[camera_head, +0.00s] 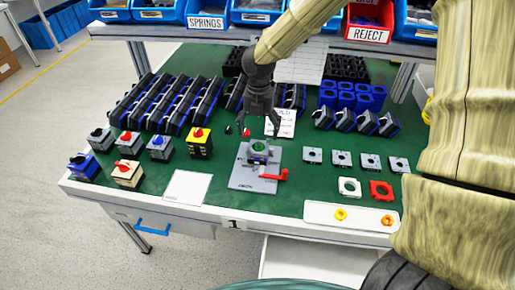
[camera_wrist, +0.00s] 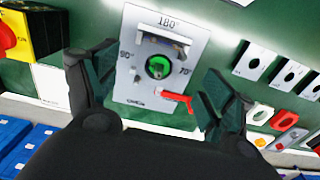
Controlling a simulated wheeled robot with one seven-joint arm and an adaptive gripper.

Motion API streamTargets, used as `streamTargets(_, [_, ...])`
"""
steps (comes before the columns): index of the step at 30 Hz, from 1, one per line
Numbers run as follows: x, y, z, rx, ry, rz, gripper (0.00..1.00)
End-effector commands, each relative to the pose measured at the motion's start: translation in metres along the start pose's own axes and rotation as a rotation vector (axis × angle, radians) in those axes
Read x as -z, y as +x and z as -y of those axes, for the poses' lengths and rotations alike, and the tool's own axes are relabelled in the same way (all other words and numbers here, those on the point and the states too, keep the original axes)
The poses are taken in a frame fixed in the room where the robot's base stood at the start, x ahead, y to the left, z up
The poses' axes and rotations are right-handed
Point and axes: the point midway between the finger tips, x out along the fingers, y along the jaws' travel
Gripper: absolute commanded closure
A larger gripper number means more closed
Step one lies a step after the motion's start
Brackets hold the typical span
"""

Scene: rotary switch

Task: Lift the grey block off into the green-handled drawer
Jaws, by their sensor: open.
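The grey block (camera_head: 258,149) sits on a grey fixture plate (camera_head: 246,181) with a red lever (camera_head: 274,175). A green round centre shows in the block. In the wrist view the block (camera_wrist: 158,50) lies between my spread fingers, on the plate (camera_wrist: 124,96) with angle marks. My gripper (camera_head: 259,130) is open and empty, above and just behind the block in the head view; its fingers also show in the wrist view (camera_wrist: 158,85). No green handle is visible. An open white drawer (camera_head: 318,258) is below the bench's front edge, its front cut off.
A closed drawer with a blue handle (camera_head: 153,228) is at the front left. Switches with coloured knobs (camera_head: 198,143) stand left of the fixture; small grey plates (camera_head: 341,159) lie right. A white tray (camera_head: 352,216) holds yellow and orange rings. Black-blue modules (camera_head: 165,103) fill the back left.

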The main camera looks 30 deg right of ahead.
Motion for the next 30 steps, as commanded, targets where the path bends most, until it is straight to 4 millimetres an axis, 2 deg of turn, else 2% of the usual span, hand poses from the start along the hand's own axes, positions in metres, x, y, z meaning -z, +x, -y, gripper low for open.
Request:
streamTargets(8, [0.001,0.013,-0.001,0.001,-0.002,-0.001,0.18])
streamTargets(18, [0.002,0.051,0.001,0.001,-0.004,0.001,0.18])
streamTargets(26, [0.002,0.055,0.0,-0.001,-0.004,0.002,0.18])
streamTargets(30, [0.002,0.055,0.0,-0.001,-0.004,0.002,0.4])
